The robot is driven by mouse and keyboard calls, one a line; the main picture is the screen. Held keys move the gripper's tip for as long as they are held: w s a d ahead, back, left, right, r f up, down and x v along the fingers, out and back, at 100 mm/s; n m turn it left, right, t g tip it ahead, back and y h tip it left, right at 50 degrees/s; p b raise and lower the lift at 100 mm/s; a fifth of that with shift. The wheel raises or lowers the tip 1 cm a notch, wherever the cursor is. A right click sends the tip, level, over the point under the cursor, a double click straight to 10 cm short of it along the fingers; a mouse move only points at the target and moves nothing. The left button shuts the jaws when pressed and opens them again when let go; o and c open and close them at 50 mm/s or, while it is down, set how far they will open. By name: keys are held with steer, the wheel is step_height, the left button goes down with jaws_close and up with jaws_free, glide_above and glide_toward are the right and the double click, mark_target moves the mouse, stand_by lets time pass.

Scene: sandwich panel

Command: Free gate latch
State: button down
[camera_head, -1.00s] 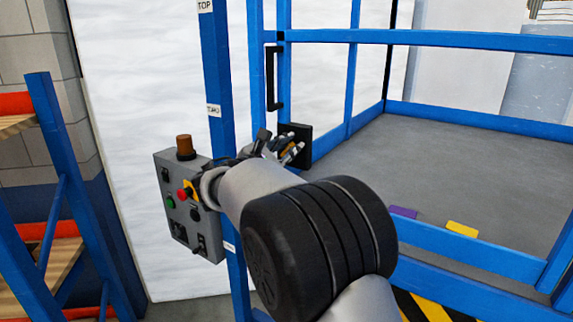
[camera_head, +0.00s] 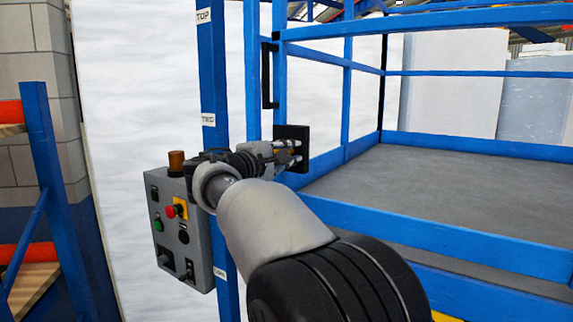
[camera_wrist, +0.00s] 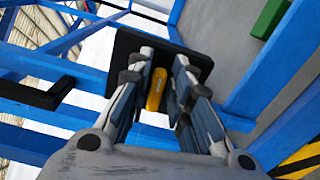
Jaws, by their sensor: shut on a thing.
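The gate latch is a black plate (camera_head: 297,141) on the blue gate post, with a yellow lever (camera_wrist: 155,90) in front of it. In the wrist view the black plate (camera_wrist: 128,45) stands behind the lever. My gripper (camera_wrist: 157,80) has one finger on each side of the yellow lever and is shut on it. In the head view my gripper (camera_head: 287,154) reaches the plate from the left, and its fingers hide most of the lever. The blue gate (camera_head: 345,70) has a black vertical handle (camera_head: 268,75) above the latch.
A grey control box (camera_head: 178,225) with buttons and an orange-brown beacon stands left of my arm, beside a blue post (camera_head: 209,70). A blue rack (camera_head: 50,190) is at far left. The grey platform floor (camera_head: 440,185) behind the rails is bare where visible.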

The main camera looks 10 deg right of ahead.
steer(key=shift+f+m+b, duration=0.1)
steer(key=shift+m+b, duration=0.45)
steer(key=shift+m, duration=0.15)
steer(key=c, duration=1.6)
jaws_free()
steer(key=shift+c, duration=0.2)
steer(key=shift+s+a, duration=0.1)
steer(key=v, duration=1.1)
steer(key=shift+s+a, duration=0.25)
steer(key=shift+s, duration=0.05)
